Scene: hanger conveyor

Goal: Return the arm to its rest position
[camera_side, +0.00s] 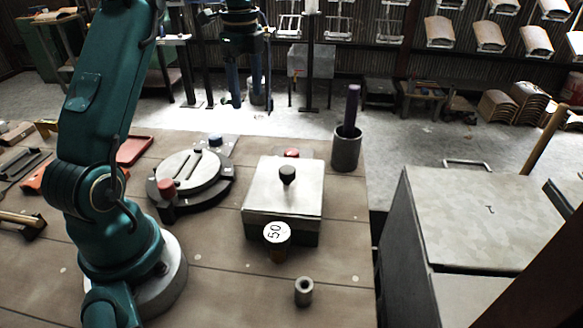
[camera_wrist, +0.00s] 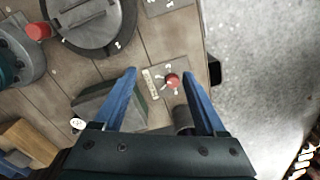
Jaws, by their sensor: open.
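My gripper (camera_side: 251,107) hangs high above the far edge of the workbench in the side view, with its fingers pointing down. In the wrist view its two blue fingers (camera_wrist: 159,74) stand wide apart with nothing held between them. My teal arm rises from its base at the left of the bench and reaches over the top of the picture, where part of it is cut off. Below the open fingers, the wrist view shows a red knob (camera_wrist: 172,80) on a small plate, well apart from them.
A lidded box (camera_side: 284,187), a weight marked 50 (camera_side: 276,234), a round fixture (camera_side: 190,172) and a cup (camera_side: 346,150) with a dark handle stand on the bench. A grey cabinet (camera_side: 478,215) stands right. Hanger racks (camera_side: 490,36) line the back.

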